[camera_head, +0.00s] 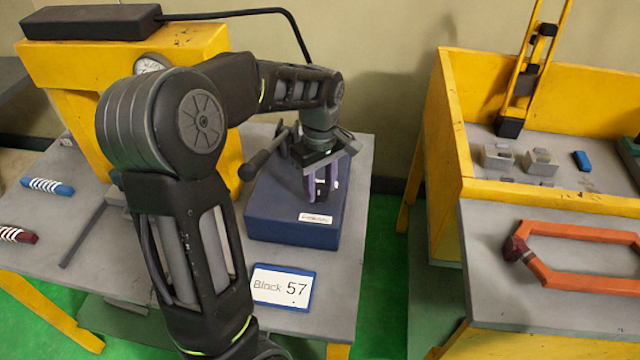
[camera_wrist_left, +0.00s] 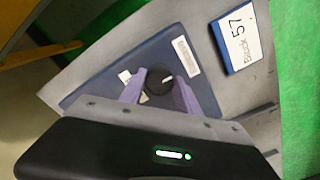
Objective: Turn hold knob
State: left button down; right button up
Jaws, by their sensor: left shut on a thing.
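The hold knob (camera_wrist_left: 158,80) is a round black dial with a white mark, on top of a dark blue box (camera_head: 275,232). The box also shows in the left wrist view (camera_wrist_left: 208,98). My left gripper (camera_head: 322,184) points down over the box. In the left wrist view its two purple fingers (camera_wrist_left: 161,84) sit on either side of the knob and are shut on it. The fingers hide most of the knob in the head view. My right gripper is not in view.
A "Block 57" sign (camera_head: 283,288) lies in front of the box. A yellow machine (camera_head: 190,45) with a gauge stands behind my left arm. A striped blue piece (camera_head: 47,186) lies at the left. A yellow-walled bench (camera_head: 560,95) with an orange coil frame (camera_head: 580,232) stands at right.

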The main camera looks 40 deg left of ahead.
aim_at(320, 189)
pick_arm(q)
jog(key=c, duration=0.9)
grip_release()
jog(key=shift+r, duration=0.1)
notch_tip(320, 189, up, 8)
jog(key=shift+f+b, duration=0.15)
jog(key=shift+b, duration=0.15)
